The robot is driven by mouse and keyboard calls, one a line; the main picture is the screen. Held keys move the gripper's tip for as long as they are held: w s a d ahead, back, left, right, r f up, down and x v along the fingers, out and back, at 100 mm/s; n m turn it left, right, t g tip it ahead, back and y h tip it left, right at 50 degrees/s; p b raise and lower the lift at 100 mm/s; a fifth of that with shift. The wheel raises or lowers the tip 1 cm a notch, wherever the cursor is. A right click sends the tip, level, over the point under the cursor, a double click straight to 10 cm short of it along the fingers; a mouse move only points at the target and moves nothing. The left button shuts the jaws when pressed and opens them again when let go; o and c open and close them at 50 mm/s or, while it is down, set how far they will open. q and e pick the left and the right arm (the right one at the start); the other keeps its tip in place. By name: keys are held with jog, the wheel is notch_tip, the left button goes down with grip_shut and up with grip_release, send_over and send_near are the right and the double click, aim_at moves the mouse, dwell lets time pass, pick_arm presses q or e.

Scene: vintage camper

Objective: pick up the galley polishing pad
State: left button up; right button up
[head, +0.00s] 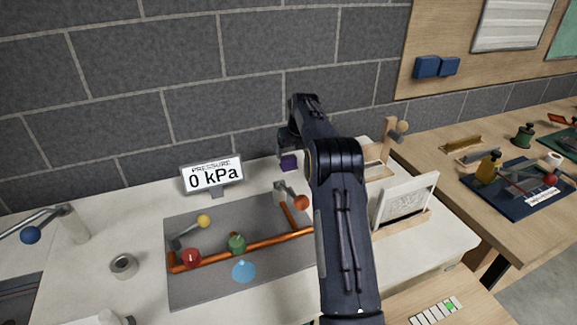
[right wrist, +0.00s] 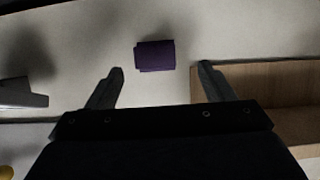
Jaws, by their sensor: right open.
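A small purple block, which looks like the galley polishing pad (head: 289,163), lies on the white counter near the back wall, right of the pressure display. In the right wrist view the pad (right wrist: 155,56) shows whole, just beyond and between the fingertips, a little left of centre. My right gripper (head: 287,148) hangs over the pad, with its arm reaching across the counter. In the right wrist view my right gripper (right wrist: 160,70) is open, with nothing between its fingers. My left gripper does not show.
A pressure display (head: 212,175) reading 0 kPa stands to the left. A grey board (head: 205,285) with copper pipe and coloured valve knobs lies in front. A wooden stand (head: 376,165) is close on the right, beside a framed picture (head: 405,202). A tape roll (head: 124,266) sits at left.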

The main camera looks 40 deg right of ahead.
aim_at(289, 158)
jog(key=x, duration=0.2)
jog(key=p+x, duration=0.1)
jog(key=x, duration=0.2)
jog(key=shift+w+a+f+p, duration=0.2)
jog(key=shift+a+f+p, duration=0.05)
jog(key=shift+f+p, duration=0.05)
jog(key=shift+w+d+f, duration=0.1)
jog(key=shift+w+f, duration=0.05)
jog(key=shift+f, duration=0.25)
jog(key=c, duration=1.1)
jog(key=shift+o, duration=0.2)
jog(key=shift+r, duration=0.1)
notch_tip(289, 158, up, 10)
jog(key=shift+f, duration=0.1)
